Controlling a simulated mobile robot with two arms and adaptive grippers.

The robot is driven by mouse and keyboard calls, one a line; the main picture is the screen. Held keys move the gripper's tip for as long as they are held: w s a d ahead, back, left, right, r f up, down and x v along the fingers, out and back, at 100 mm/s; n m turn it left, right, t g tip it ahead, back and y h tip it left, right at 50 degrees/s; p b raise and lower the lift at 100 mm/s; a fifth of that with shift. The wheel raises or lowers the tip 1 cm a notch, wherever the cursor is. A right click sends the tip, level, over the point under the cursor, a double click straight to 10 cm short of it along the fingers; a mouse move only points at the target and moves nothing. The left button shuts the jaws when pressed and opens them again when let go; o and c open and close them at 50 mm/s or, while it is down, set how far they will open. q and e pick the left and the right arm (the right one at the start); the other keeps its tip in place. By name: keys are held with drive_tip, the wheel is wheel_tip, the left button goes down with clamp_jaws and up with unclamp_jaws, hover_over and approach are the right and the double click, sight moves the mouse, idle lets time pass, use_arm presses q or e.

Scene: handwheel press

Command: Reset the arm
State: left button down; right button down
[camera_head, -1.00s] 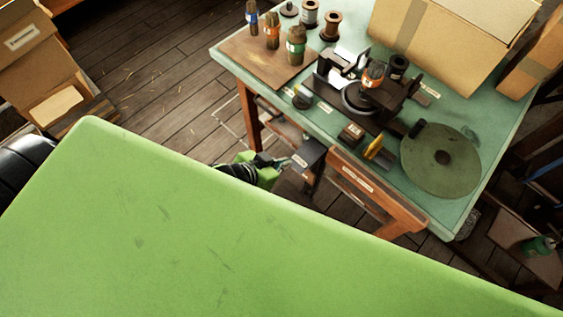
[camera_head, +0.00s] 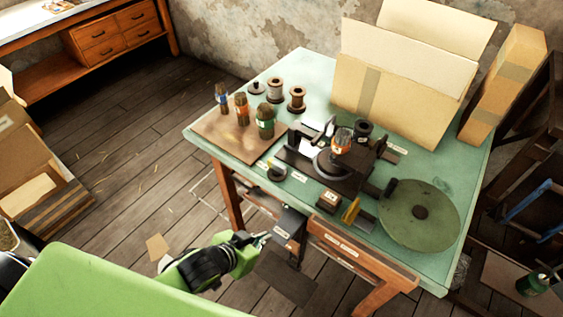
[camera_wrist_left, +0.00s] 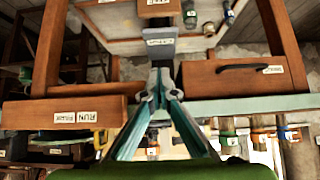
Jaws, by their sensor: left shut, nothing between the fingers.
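My left gripper (camera_head: 262,238) is low in front of the workbench in the head view, beside a dark box with a label (camera_head: 289,224) under the table edge. It is shut and empty. In the left wrist view its fingertips (camera_wrist_left: 160,82) meet in the middle, pointing at a grey labelled block (camera_wrist_left: 161,42) between wooden drawer fronts. That view looks upside down. My green arm (camera_head: 225,258) reaches in from the lower left. The green handwheel disc (camera_head: 420,213) and the dark press (camera_head: 335,172) with a banded cylinder (camera_head: 342,140) stand on the workbench. My right gripper is not in view.
The green-topped workbench (camera_head: 310,75) also holds several bottles and spools, a wooden board (camera_head: 215,139) and an open cardboard box (camera_head: 385,100). A wooden drawer (camera_head: 345,250) sits under its front edge. Open plank floor (camera_head: 150,170) lies left of it.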

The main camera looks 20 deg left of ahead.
use_arm(q)
drive_tip(key=shift+f, duration=0.1)
drive_tip(key=s+a+f+g+y, duration=0.1)
drive_tip(key=s+a+f, duration=0.2)
drive_tip(key=f, duration=0.5)
drive_tip(key=s+a+f+n+g+y, duration=0.1)
drive_tip(key=s+a+f, duration=0.2)
drive_tip(key=f, duration=0.5)
drive_tip(key=s+a+f+g+y, duration=0.1)
drive_tip(key=s+a+f, duration=0.2)
drive_tip(key=f, duration=0.6)
drive_tip(key=s+f+g, duration=0.1)
drive_tip(key=s+f, duration=0.3)
drive_tip(key=s, duration=0.3)
drive_tip(key=s+d+f+g, duration=0.1)
drive_tip(key=s+f+g, duration=0.1)
drive_tip(key=s+f, duration=0.3)
drive_tip(key=s+f+g, duration=0.1)
drive_tip(key=s+f, duration=0.3)
drive_tip(key=s, duration=0.6)
drive_tip(key=shift+s+d+f+n+b, duration=0.15)
drive_tip(key=shift+s+n+b, duration=0.2)
drive_tip(key=shift+b, duration=0.1)
